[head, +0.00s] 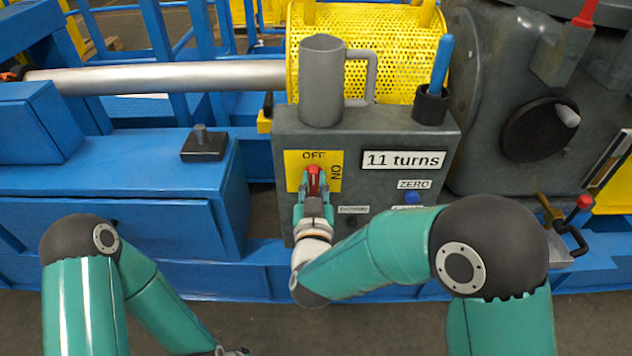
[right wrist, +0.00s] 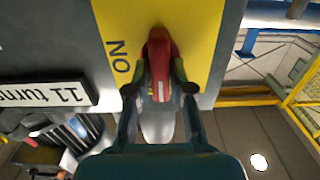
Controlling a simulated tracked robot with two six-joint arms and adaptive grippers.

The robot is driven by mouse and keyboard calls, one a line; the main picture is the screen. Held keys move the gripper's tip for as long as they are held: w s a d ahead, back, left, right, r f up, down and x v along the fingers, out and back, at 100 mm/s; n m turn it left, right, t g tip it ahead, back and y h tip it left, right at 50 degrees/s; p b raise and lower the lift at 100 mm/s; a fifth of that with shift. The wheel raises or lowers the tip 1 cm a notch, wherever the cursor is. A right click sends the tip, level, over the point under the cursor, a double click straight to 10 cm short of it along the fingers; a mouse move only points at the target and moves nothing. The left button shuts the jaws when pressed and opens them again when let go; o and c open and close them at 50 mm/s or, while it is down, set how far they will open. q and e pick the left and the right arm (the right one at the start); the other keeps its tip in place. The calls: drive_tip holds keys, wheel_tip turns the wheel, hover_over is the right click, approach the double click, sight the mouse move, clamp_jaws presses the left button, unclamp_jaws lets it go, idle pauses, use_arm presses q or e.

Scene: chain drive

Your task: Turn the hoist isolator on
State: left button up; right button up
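The hoist isolator is a red lever handle (head: 315,180) on a yellow plate (head: 296,165) marked OFF at the top and ON at the right, on the front of a grey box. The handle points up toward OFF. My right gripper (head: 314,197) is at the handle from below. In the right wrist view, the red handle (right wrist: 160,62) lies between the two fingers of the gripper (right wrist: 160,88), whose pads appear to meet its sides. The ON label shows beside it; OFF is hidden there. My left gripper (head: 232,351) barely shows at the bottom edge.
The grey box (head: 380,190) carries an "11 turns" sign (head: 404,160), a ZERO label and a blue button (head: 412,197). A grey mug (head: 321,85) and a dark cup (head: 431,105) with a blue-handled tool stand on top. A yellow perforated guard (head: 400,55) is behind.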

clamp_jaws()
drive_tip(key=shift+d, duration=0.15)
drive_tip(key=shift+f+m+b, duration=0.2)
drive_tip(key=shift+m+b, duration=0.4)
drive_tip(key=shift+b, duration=0.5)
drive_tip(key=shift+d+f+m+b, duration=0.1)
drive_tip(key=shift+m+b, duration=2.7)
drive_tip(key=shift+b, duration=0.45)
drive_tip(key=shift+d+f+m+b, duration=0.1)
drive_tip(key=shift+m+b, duration=2.7)
drive_tip(key=shift+b, duration=0.45)
drive_tip(key=shift+d+f+m+b, duration=0.1)
drive_tip(key=shift+m+b, duration=2.7)
drive_tip(key=shift+b, duration=0.45)
drive_tip(key=o, duration=0.6)
unclamp_jaws()
drive_tip(key=shift+r, duration=0.1)
